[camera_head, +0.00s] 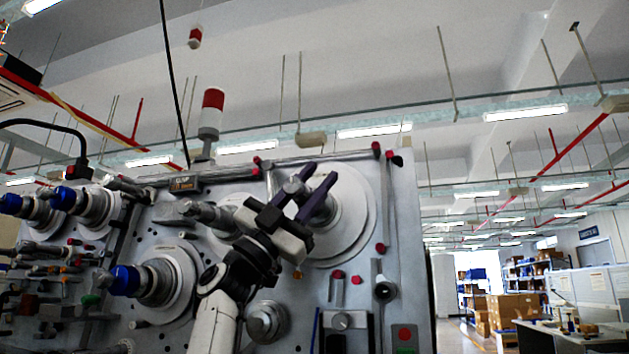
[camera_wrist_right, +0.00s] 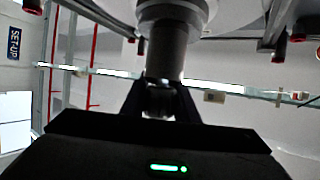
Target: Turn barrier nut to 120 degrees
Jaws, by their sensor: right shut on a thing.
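The barrier nut appears to be the grey metal end of the upper right spindle (camera_head: 319,212), in front of a large white disc (camera_head: 352,225). My right gripper (camera_head: 318,177) reaches up from below, and its two dark purple fingers lie on either side of that spindle end, shut on it. In the right wrist view the spindle shaft (camera_wrist_right: 166,55) comes down from a round hub to the fingers (camera_wrist_right: 160,88). A small metal part sits between them. The nut's turn angle cannot be read. My left gripper is not in view.
Blue-tipped spindles (camera_head: 124,280) stick out of the machine panel on the left. A bare spindle (camera_head: 207,213) stands left of my gripper and a round knob (camera_head: 267,322) below it. Red knobs (camera_head: 338,274) dot the panel.

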